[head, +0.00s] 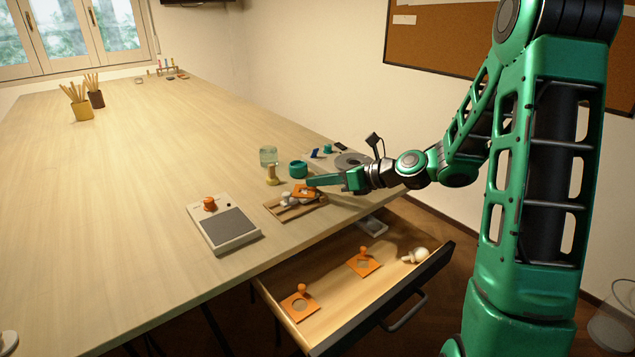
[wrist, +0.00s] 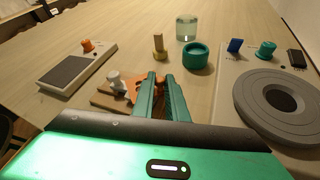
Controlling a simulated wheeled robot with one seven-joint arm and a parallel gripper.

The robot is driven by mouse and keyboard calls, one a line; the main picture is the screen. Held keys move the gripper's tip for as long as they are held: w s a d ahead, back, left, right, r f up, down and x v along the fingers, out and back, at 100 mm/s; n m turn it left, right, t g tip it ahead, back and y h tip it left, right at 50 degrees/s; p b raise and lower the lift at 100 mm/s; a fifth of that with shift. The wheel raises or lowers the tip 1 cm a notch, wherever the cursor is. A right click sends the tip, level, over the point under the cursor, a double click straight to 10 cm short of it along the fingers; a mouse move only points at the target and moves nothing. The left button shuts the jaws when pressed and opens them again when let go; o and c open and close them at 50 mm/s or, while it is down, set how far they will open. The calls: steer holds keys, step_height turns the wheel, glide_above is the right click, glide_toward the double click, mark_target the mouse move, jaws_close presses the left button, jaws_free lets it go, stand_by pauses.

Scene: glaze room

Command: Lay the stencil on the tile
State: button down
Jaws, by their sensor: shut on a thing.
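My gripper (head: 311,182) reaches in from the right, low over a small wooden board (head: 274,206). It is shut on an orange stencil (head: 303,191), which shows partly behind the fingers (wrist: 158,78) in the wrist view (wrist: 130,87). A white knobbed piece (wrist: 113,78) is beside the stencil at the board's left part. I cannot tell whether the stencil touches the board, and no tile can be made out clearly there. Two more orange knobbed stencils lie in the open drawer, one at the front (head: 299,306) and one farther back (head: 364,264).
A pale device with a grey pad and orange knob (head: 224,230) stands left of the board. A grey turntable (wrist: 283,103) is right. The open drawer (head: 331,295) juts out below the table.

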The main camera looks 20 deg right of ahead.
steer(key=shift+f, duration=0.1)
steer(key=c, duration=1.8)
jaws_free()
steer(key=shift+o, duration=0.2)
